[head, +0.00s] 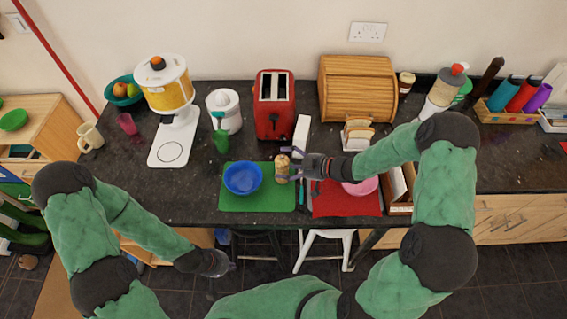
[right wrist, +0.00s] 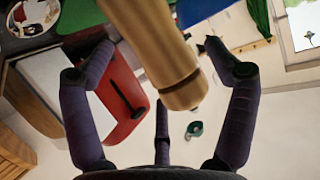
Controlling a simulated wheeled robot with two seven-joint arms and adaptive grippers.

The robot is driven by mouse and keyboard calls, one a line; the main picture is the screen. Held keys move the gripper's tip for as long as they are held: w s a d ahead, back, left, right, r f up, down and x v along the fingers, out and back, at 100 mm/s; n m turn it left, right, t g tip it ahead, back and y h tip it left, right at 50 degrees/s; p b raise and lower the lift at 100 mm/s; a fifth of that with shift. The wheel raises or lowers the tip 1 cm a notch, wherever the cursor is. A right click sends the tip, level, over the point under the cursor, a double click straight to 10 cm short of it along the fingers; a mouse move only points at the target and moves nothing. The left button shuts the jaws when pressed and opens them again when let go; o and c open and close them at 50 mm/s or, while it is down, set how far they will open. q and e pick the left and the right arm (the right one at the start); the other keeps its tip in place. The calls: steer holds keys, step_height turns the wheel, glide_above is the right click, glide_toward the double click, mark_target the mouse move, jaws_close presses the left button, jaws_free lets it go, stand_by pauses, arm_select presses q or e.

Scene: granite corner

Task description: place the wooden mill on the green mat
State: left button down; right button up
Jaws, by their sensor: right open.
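The light wooden mill (head: 281,170) is at the right part of the green mat (head: 233,205), beside the blue bowl (head: 243,178). It looks upright, and its base seems to be on the mat. My right gripper (head: 288,166) comes in from the right with its fingers around the mill. In the right wrist view, the mill (right wrist: 153,45) shows large between the spread fingers of the right gripper (right wrist: 158,60), with gaps on both sides. My left gripper (head: 222,264) is low in front of the counter, away from the mill; its fingers are too dark to read.
A red mat (head: 345,207) with a pink bowl (head: 360,187) lies right of the green mat. A red toaster (head: 272,125), a green cup (head: 221,141) and a white juicer (head: 224,115) stand behind. A bread box (head: 357,90) and toast rack (head: 357,135) are further right.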

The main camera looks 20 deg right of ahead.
steer(key=p+v, duration=0.1)
steer(key=v, duration=0.9)
steer(key=shift+s+d, duration=0.15)
steer(key=shift+s, duration=0.05)
